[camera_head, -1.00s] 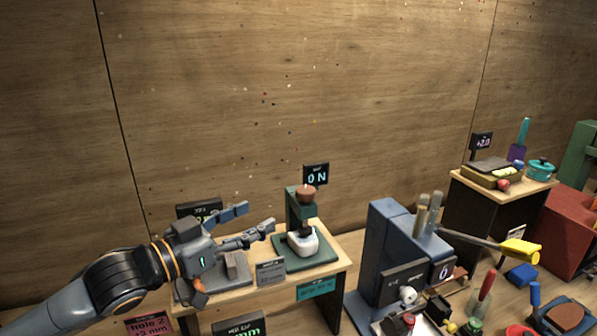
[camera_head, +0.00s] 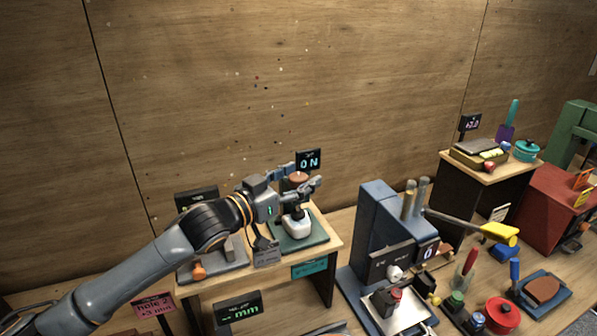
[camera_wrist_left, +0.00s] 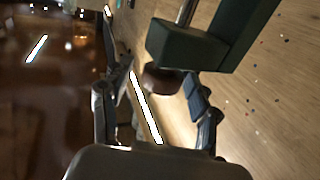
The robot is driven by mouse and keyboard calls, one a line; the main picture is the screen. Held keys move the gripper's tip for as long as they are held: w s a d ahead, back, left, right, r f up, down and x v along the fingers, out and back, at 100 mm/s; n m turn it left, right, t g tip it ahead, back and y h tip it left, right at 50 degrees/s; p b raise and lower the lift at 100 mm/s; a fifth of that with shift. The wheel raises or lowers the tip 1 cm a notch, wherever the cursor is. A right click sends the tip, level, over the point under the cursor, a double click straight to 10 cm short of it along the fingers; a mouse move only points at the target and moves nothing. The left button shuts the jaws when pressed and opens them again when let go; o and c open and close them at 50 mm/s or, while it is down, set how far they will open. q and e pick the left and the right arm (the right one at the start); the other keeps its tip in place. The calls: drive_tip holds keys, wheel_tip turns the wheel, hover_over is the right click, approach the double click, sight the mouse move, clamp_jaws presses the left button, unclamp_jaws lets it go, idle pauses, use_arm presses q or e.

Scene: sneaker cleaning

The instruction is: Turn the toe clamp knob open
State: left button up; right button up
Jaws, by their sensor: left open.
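The toe clamp knob (camera_head: 298,177) is a round copper-brown knob at the top of a green clamp stand. A white shoe-like piece (camera_head: 297,229) sits below it on the green base (camera_head: 318,236). My left gripper (camera_head: 303,178) is open, with its fingers on either side of the knob and partly hiding it and the stand. In the left wrist view the knob (camera_wrist_left: 160,80) lies between the spread fingers, closer to the right finger; the left finger is clearly apart from it. The green clamp block (camera_wrist_left: 185,45) is just beyond. My right gripper is not in view.
A display (camera_head: 308,160) reading 0 N stands behind the clamp. A grey fixture (camera_head: 225,262) is on the same table, below my left arm. A blue machine (camera_head: 375,230) stands to the right, with several small tools in front of it.

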use_arm(q)
drive_tip(key=shift+w+d, duration=0.1)
drive_tip(key=shift+w, duration=0.05)
drive_tip(key=c, duration=1.2)
drive_tip(key=shift+s+d+y, duration=0.2)
drive_tip(key=shift+y, duration=0.1)
drive_tip(key=n+t+y+b, duration=0.1)
drive_tip(key=n+t+y, duration=0.2)
drive_tip(key=shift+w+a+r+n+t+y, duration=0.15)
drive_tip(key=shift+n+t+y, duration=0.25)
drive_tip(key=shift+n+y, duration=0.6)
drive_tip(key=o, duration=1.2)
